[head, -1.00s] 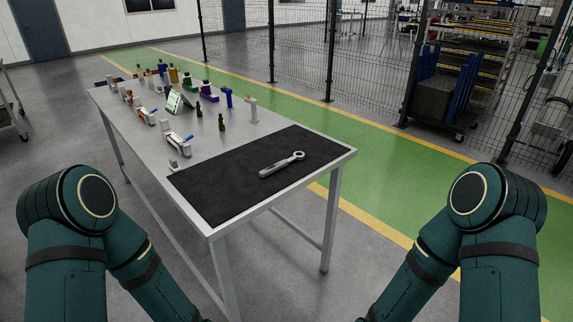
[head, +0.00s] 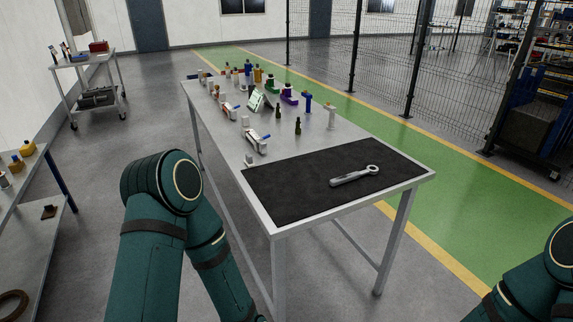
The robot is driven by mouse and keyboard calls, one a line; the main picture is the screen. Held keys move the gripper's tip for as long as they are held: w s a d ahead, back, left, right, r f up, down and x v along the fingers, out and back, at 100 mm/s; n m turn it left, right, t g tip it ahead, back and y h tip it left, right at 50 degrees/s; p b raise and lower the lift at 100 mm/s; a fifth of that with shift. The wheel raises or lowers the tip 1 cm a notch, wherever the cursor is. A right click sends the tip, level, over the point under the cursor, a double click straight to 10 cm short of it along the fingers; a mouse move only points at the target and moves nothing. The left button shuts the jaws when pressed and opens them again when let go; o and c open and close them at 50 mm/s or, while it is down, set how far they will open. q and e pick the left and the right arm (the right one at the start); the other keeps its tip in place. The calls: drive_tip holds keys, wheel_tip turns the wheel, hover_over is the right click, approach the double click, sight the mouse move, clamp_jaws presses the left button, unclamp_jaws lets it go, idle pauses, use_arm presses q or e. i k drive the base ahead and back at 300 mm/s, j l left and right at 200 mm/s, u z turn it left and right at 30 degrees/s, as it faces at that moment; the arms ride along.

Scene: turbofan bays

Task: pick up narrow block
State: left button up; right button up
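I cannot tell which thing is the narrow block. A long metal table (head: 310,212) stands ahead with many small items toward its far end. A small white piece (head: 249,160) sits by the mat's back left corner. A white and grey device (head: 255,142) lies behind it. An upright white piece (head: 331,117) and a blue one (head: 307,103) stand near the right edge. My arms come in from below at left and right, but both grippers are outside the view.
A black mat (head: 290,190) covers the table's near end, with a grey ring-ended wrench (head: 355,176) on it. A cart (head: 85,60) stands at back left, and a shelf (head: 30,205) at left. A mesh fence (head: 385,50) runs behind the green walkway (head: 470,210).

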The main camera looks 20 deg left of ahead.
sight(248, 161)
drive_tip(key=u, duration=1.1)
drive_tip(key=i+j+u, duration=0.15)
drive_tip(key=i+u, duration=0.15)
drive_tip(key=i, duration=0.2)
drive_tip(key=i+u, duration=0.3)
drive_tip(key=i, duration=0.2)
drive_tip(key=i+j, duration=0.1)
drive_tip(key=i, duration=2.8)
drive_tip(key=i+z, duration=0.1)
drive_tip(key=z, duration=0.85)
drive_tip(key=i+j+z, duration=0.15)
drive_tip(key=z, duration=3.45)
